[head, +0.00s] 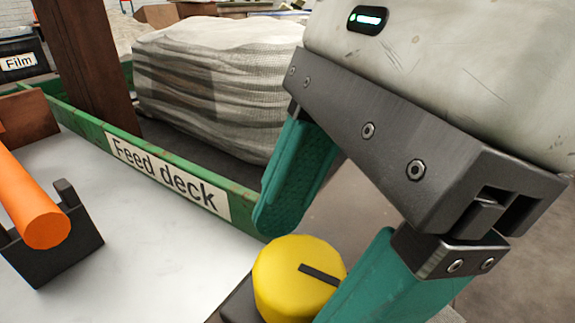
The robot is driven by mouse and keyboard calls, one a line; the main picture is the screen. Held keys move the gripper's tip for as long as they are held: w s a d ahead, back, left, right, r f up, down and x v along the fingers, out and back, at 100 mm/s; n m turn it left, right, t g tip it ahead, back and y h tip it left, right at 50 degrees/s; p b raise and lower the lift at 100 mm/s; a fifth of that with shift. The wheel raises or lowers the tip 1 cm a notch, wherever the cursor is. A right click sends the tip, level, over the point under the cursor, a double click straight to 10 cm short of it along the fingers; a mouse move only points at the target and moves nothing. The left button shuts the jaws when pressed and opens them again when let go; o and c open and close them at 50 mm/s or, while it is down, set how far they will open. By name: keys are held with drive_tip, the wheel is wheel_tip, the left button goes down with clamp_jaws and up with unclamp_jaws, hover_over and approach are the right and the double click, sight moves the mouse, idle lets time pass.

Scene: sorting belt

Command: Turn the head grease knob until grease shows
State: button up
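The yellow knob (283,278) with a dark mark on its top is at the bottom centre of the head view. It sits on a dark base that is mostly hidden. My gripper (312,255) comes in from the upper right with its teal fingers spread wide. One finger is behind the knob, apart from it in the picture. The other is at the knob's right side and overlaps its edge; I cannot tell whether it touches. No grease is visible around the knob.
A green rail (95,135) labelled "Feed deck" runs behind the pale deck (140,240). An orange cylinder (35,205) rests in a dark bracket (62,250) at left. A wrapped bale (215,85) lies beyond the rail, beside a brown post (88,60). A "Film" bin (20,63) stands far left.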

drive_tip(key=shift+r, duration=0.15)
drive_tip(key=s+p+v, duration=0.1)
drive_tip(key=p+v, duration=0.2)
drive_tip(key=v, duration=0.7)
drive_tip(key=shift+w+r+p, duration=0.25)
drive_tip(key=shift+w+p, duration=0.05)
drive_tip(key=shift+w, duration=0.2)
drive_tip(key=shift+d, duration=0.15)
